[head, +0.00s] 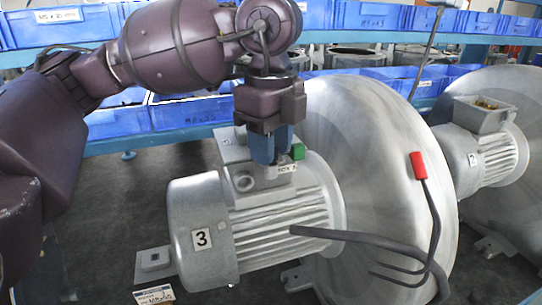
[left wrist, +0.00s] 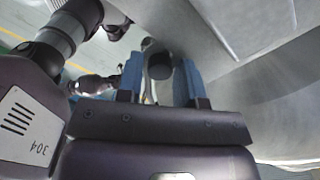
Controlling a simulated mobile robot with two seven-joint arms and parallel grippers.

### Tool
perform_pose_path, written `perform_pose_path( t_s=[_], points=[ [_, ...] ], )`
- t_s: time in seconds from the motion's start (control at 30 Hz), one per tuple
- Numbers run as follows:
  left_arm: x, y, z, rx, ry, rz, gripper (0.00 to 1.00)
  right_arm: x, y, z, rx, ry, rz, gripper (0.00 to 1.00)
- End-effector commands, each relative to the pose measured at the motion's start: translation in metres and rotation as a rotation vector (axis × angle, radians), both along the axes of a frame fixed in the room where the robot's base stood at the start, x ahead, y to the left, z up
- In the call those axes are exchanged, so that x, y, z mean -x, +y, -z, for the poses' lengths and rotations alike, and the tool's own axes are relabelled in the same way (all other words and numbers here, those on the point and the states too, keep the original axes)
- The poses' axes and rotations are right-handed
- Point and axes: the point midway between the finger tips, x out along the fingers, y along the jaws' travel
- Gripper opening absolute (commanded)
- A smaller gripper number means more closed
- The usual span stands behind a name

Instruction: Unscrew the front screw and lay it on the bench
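The motor marked 3 (head: 255,237) lies in front of a large grey blower housing (head: 360,150). On top of the motor is a small terminal box (head: 272,178) with a label and a green piece (head: 298,151) beside it. My left gripper (head: 272,160) points straight down at this box, its blue fingertips at box level. In the left wrist view the blue fingers of my left gripper (left wrist: 160,82) stand apart. A dark round end (left wrist: 160,68) shows between them; I cannot tell whether it is a screw. No front screw is clearly visible. My right gripper is not in view.
A bent dark bar with a red end (head: 418,165) crosses in front of the housing. A second motor marked 2 (head: 480,155) with an open box (head: 485,112) stands at the right. Blue bins (head: 190,113) line the shelves behind. A tag (head: 155,295) is at the front left.

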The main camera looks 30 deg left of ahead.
Motion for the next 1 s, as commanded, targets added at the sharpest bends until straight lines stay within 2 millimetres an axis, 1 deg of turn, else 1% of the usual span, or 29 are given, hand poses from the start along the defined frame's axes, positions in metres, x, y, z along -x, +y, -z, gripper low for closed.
perform_pose_path(
  t_s=[0.03,0.37,0.8,1.0],
  points=[
    [0.000,0.000,0.002,0.001,0.001,0.049,0.34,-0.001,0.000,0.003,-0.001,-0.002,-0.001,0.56],
    [0.000,0.000,0.002,0.000,0.001,0.397,0.34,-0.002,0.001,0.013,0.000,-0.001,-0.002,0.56],
    [0.000,0.000,0.002,0.001,0.001,0.862,0.34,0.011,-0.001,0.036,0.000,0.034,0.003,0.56],
    [0.000,0.000,0.002,-0.001,0.000,1.075,0.34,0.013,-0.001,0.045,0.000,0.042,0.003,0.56]
  ],
)
